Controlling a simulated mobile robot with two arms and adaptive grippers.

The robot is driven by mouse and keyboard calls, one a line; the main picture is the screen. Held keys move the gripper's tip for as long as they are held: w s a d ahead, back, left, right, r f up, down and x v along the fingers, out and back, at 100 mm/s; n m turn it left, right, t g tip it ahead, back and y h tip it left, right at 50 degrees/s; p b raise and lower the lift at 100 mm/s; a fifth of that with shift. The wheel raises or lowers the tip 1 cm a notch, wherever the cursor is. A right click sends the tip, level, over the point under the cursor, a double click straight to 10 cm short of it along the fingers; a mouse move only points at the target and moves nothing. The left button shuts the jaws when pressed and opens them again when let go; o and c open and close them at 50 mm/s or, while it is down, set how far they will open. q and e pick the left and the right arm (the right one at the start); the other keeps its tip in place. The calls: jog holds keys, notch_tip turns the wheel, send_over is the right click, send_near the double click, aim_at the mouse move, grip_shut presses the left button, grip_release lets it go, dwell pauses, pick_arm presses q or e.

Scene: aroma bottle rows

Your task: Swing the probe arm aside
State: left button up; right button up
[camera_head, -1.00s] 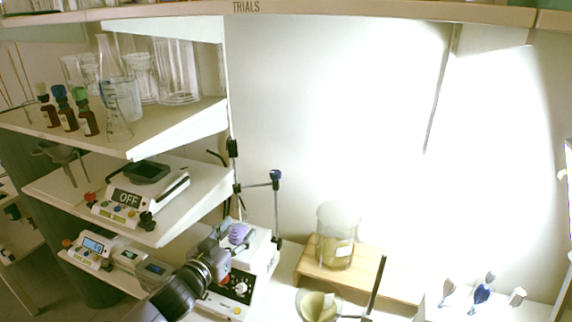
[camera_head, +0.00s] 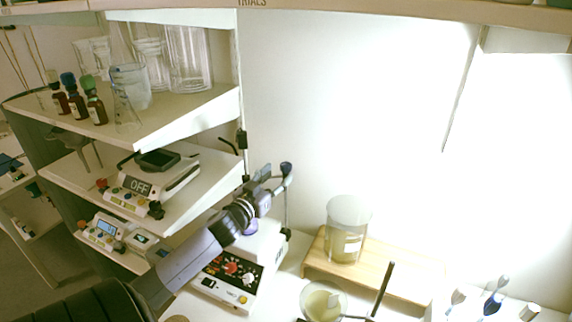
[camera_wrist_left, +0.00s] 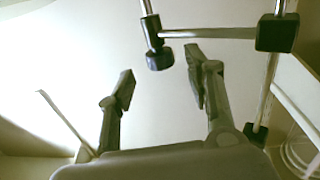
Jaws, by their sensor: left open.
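The probe arm is a thin metal rod on an upright stand above a white stirrer (camera_head: 228,277). Its dark blue end (camera_head: 286,168) shows in the head view, with a thin probe hanging below it. In the left wrist view the horizontal rod (camera_wrist_left: 212,33) runs from a black clamp (camera_wrist_left: 277,32) to a dark end block (camera_wrist_left: 152,32). My left gripper (camera_head: 273,181) is open beside the arm's end. In the left wrist view its fingers (camera_wrist_left: 161,72) are spread, with the end block ahead between them; contact cannot be told. My right gripper is not in view.
Shelves on the left hold glassware (camera_head: 188,60), small brown bottles (camera_head: 77,104) and a balance (camera_head: 150,185). A beaker (camera_head: 346,230) stands on a wooden board (camera_head: 400,284) to the right. The wall behind is bare.

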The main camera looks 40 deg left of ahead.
aim_at(283, 170)
pick_arm(q)
jog(key=x, duration=0.5)
jog(key=shift+p, duration=0.4)
jog(key=shift+w+a, duration=0.1)
jog(key=shift+w, duration=0.35)
jog(key=shift+c, duration=1.7)
grip_shut()
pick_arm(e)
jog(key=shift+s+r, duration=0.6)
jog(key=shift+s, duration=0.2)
